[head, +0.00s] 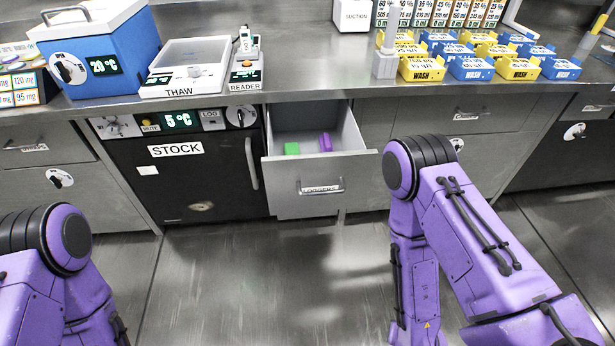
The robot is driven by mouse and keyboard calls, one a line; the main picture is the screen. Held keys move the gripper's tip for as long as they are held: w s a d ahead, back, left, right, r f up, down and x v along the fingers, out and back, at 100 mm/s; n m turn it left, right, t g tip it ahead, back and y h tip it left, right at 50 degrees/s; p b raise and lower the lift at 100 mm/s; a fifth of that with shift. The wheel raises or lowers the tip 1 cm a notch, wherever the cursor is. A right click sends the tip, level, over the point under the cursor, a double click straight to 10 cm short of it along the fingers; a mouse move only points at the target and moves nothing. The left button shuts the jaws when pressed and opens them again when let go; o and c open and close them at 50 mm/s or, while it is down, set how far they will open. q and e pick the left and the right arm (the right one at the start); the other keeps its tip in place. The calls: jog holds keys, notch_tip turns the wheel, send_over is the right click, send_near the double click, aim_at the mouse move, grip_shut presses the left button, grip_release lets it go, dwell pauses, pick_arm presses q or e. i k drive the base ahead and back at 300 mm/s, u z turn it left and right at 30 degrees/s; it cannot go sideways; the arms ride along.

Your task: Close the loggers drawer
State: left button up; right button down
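The drawer labelled LOGGERS (296,199) is pulled open below the bench, between the black STOCK unit and the grey cabinet fronts. It has a horizontal bar handle across its front. Inside it lie a green block (292,148) and a purple block (326,142). My two purple arms show in the lower left and at the right. The right arm's elbow is just right of the drawer front, and its forearm hangs down. Neither gripper is in view.
The black STOCK unit (205,185), with a vertical handle, stands directly left of the drawer. Above, the bench holds a blue box (100,55), a THAW tray (190,60), a READER (245,62) and several blue and yellow WASH boxes (422,68). The floor before the drawer is clear.

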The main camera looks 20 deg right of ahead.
aim_at(311, 179)
jog(key=u, duration=2.1)
jog(key=i, duration=0.4)
jog(key=z, duration=2.45)
